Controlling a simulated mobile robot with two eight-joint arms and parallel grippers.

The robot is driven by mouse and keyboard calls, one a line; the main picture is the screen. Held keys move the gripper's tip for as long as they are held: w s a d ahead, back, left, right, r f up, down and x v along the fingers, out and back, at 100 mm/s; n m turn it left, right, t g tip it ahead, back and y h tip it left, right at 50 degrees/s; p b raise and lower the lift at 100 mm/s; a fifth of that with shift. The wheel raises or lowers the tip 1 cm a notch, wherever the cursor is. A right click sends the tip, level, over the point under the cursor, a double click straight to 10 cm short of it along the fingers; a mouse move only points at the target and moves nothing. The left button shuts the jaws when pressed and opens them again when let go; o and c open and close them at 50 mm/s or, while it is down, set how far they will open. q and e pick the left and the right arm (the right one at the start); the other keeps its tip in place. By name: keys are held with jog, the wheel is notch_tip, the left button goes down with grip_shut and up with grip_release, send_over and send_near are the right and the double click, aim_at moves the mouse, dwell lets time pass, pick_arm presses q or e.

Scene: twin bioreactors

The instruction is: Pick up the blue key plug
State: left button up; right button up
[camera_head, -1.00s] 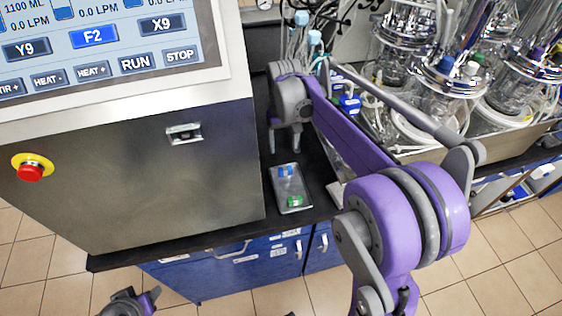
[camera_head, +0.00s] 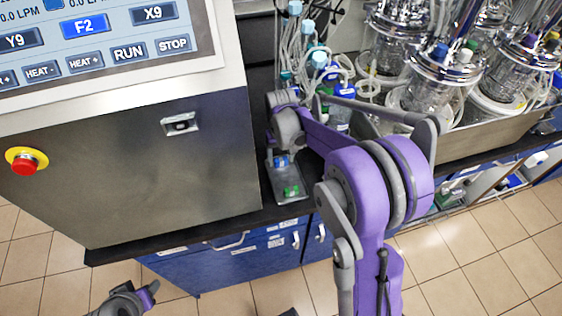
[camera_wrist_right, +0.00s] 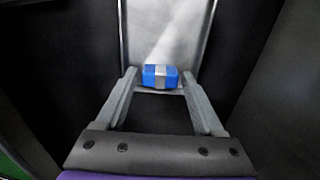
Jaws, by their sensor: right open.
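The blue key plug (camera_head: 281,161) lies at the far end of a small metal tray (camera_head: 292,211) on the black bench top. In the right wrist view the blue key plug (camera_wrist_right: 160,76) is a blue block with a grey band across its middle. My right gripper (camera_head: 279,152) reaches down over that end of the tray. In the right wrist view its two fingers (camera_wrist_right: 158,84) are open, one on each side of the plug, with gaps between. My left gripper (camera_head: 130,300) shows partly at the bottom left, far from the tray; its jaws are unclear.
A green plug (camera_head: 291,191) lies at the near end of the tray. A steel cabinet with a screen (camera_head: 170,160) stands close on the left. Glass bioreactor vessels (camera_head: 432,80) and tubing with blue-capped bottles (camera_head: 318,62) stand behind and to the right.

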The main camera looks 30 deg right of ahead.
jog(key=shift+c, duration=0.3)
grip_shut()
